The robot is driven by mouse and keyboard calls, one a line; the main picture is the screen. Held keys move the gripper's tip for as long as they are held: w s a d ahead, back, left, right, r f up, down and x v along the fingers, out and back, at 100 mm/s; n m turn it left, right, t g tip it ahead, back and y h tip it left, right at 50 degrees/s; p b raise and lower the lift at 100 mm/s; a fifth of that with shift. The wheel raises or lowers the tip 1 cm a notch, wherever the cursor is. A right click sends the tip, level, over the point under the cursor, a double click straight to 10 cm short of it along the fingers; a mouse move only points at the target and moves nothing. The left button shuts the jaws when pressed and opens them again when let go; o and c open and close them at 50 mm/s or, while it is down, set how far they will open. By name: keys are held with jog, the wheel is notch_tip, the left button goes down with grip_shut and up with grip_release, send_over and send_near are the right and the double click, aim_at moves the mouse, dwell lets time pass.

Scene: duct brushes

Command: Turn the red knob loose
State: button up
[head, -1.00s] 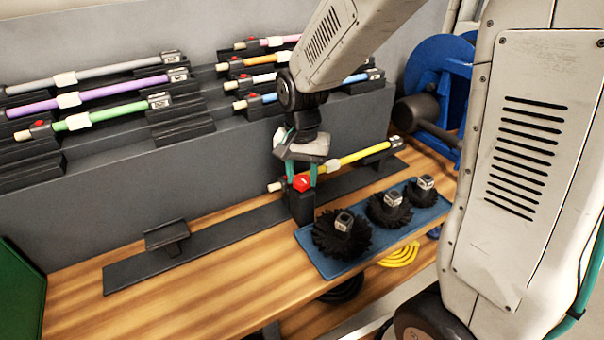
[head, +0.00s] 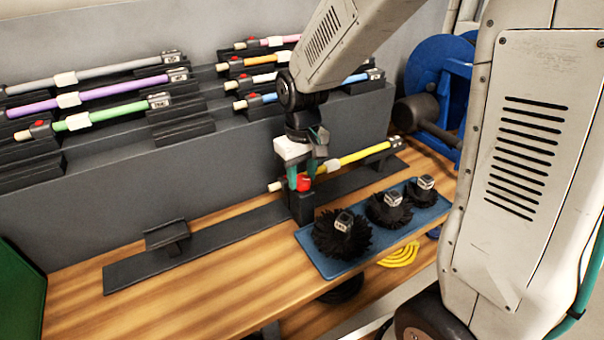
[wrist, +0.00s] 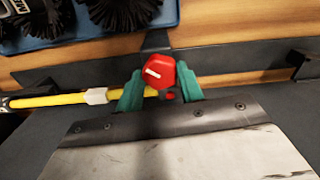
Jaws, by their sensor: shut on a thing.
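The red knob (head: 303,184) sits on a dark clamp block (head: 302,207) on the bench. In the wrist view the knob (wrist: 168,72) is a red faceted cap with a white mark line, between the green fingertips. My gripper (wrist: 161,88) is shut on the knob, with one finger on each side of it. A yellow rod (head: 345,160) with a white collar passes through the clamp block and rests toward the right on another support. In the wrist view the yellow rod (wrist: 50,100) runs to the left of the knob. The inside of the clamp is hidden.
A blue tray (head: 325,268) with black round brushes (head: 342,233) lies in front right of the clamp. Coloured rods lie on a stepped grey rack (head: 110,165) behind. An empty support (head: 167,236) stands to the left on a dark rail. The front left bench is clear.

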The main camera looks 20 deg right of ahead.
aim_at(302, 179)
jog(key=n, duration=0.3)
jog(key=shift+n, duration=2.3)
jog(key=o, duration=1)
jog(key=shift+r, duration=0.15)
notch_tip(302, 179, up, 8)
jog(key=shift+f, duration=0.2)
